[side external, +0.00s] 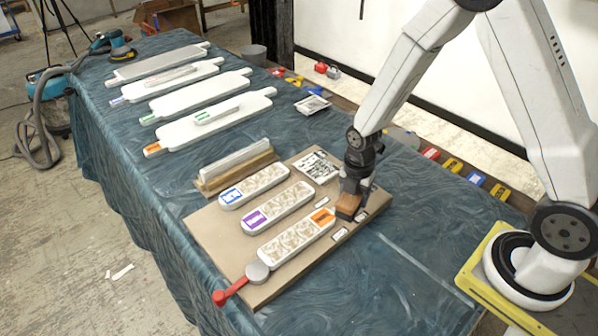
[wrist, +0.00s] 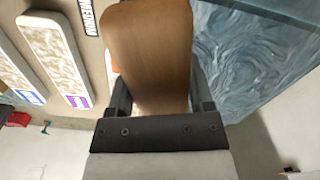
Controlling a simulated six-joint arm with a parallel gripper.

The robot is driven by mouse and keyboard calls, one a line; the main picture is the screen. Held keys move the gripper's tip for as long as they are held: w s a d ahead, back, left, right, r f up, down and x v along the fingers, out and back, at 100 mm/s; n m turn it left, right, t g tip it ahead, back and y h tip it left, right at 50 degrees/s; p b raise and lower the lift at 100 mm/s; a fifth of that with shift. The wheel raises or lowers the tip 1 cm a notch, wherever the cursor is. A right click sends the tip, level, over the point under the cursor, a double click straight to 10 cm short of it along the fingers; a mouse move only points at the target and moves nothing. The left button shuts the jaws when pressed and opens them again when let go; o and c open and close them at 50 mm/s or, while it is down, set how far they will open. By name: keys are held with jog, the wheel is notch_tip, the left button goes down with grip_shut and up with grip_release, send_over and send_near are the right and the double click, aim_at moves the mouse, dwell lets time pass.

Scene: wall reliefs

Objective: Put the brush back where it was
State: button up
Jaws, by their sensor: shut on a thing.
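My gripper (side external: 352,190) is shut on the brush (side external: 347,208), a brown wooden block. The gripper points down over the right part of the brown board (side external: 215,236). In the wrist view the brush's smooth wooden back (wrist: 148,45) fills the middle, between the two dark fingers of my gripper (wrist: 158,95). Its bristles are hidden. I cannot tell whether the brush touches the board. It is close to the orange-labelled end of the nearest relief panel (side external: 297,238).
Purple-labelled (side external: 278,208) and blue-labelled (side external: 254,187) relief panels lie on the board. A clamp with a red handle (side external: 232,289) sits at its near corner. A wooden stand with a pale bar (side external: 235,166) is behind. Blue cloth (side external: 420,280) is clear to the right.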

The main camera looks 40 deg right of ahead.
jog(key=s+d+f+m, duration=0.1)
jog(key=s+d+m, duration=0.2)
jog(key=s+d, duration=0.6)
jog(key=shift+s+d, duration=0.2)
jog(key=shift+f, duration=0.15)
send_over(398, 231)
jog(key=shift+w+f, duration=0.1)
jog(key=shift+f, duration=2.05)
jog(key=shift+f, duration=0.15)
jog(key=shift+f, duration=1.65)
jog(key=shift+f, duration=0.1)
jog(key=o, duration=1.2)
